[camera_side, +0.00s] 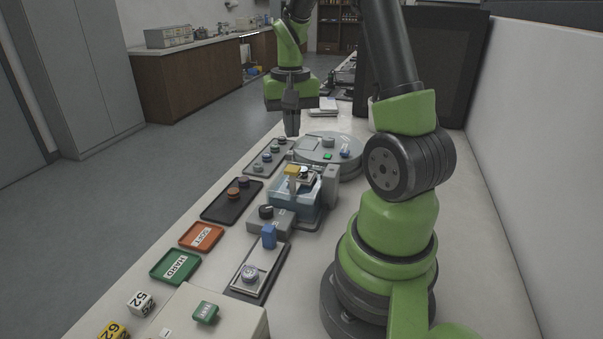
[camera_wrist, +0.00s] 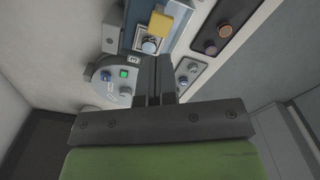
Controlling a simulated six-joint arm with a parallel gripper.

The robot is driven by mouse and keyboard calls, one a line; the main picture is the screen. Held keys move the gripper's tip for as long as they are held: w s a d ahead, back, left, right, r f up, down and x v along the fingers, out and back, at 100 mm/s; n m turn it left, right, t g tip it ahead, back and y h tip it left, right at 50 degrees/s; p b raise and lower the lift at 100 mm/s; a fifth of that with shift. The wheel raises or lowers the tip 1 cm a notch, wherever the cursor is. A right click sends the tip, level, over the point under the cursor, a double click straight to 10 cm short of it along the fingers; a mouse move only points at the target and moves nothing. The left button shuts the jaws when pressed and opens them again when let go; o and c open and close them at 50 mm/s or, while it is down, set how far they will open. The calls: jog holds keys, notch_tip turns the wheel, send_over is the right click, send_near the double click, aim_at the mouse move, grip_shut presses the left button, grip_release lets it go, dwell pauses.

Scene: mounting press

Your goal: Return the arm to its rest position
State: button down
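My gripper (camera_side: 292,128) points down above the far end of the bench, near the round grey machine (camera_side: 345,162) with a green button. In the camera_wrist view my gripper (camera_wrist: 154,62) shows its two dark fingers side by side with only a thin line between them. No object shows between the fingertips. The mounting press (camera_side: 296,190), with a blue body and yellow top part, stands nearer than the gripper in the camera_side view. It also shows at the top of the camera_wrist view, with its yellow part (camera_wrist: 160,24). The gripper appears clear of both.
A tray with several small pucks (camera_side: 268,157) lies left of the round machine. A black tray (camera_side: 232,201), an orange tray (camera_side: 201,236) and a green tray (camera_side: 175,266) line the left bench edge. Numbered cubes (camera_side: 140,303) lie at the near end. A dark monitor stands behind.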

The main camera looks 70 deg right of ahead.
dwell(0.4)
jog(key=a+r+n+t, duration=0.4)
jog(key=a+r, duration=0.5)
jog(key=a, duration=0.4)
jog(key=s+a+r+n+t+y, duration=0.2)
jog(key=s+a+r+n+t, duration=0.1)
jog(key=s+a, duration=0.3)
jog(key=a+n, duration=0.1)
jog(key=a, duration=0.1)
jog(key=shift+a, duration=0.3)
jog(key=shift+s, duration=0.1)
dwell(0.8)
